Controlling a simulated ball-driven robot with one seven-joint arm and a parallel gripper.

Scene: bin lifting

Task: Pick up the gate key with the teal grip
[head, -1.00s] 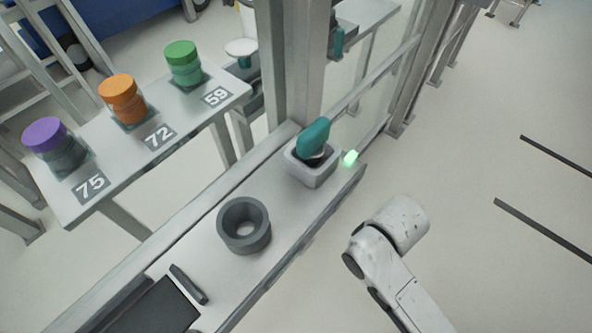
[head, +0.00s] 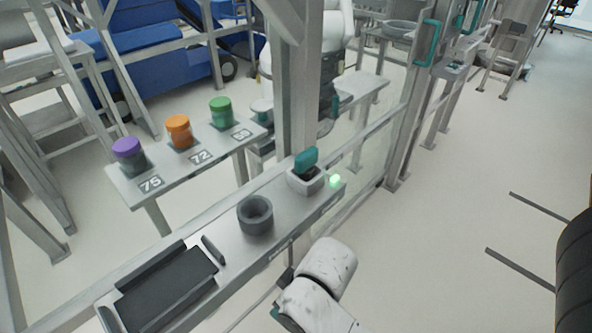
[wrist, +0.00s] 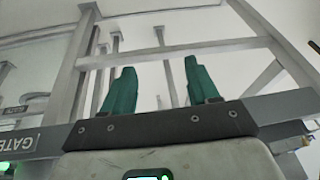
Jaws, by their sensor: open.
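The gate key with the teal grip (head: 306,159) stands in a pale square holder (head: 305,183) on the grey ledge, with a green light just right of it. Its lower part is hidden in the holder. In the wrist view my gripper (wrist: 159,68) shows two teal fingers, well apart, with nothing between them. I cannot make out the key in that view. In the head view my arm is at the bottom, in front of the ledge and below the key; the fingers do not show clearly there.
A dark grey ring-shaped cup (head: 255,215) and a black tray (head: 168,289) share the ledge left of the key. A post rises behind the holder. Purple, orange and green-capped jars stand on a numbered shelf (head: 150,183) beyond. The floor at right is mostly clear.

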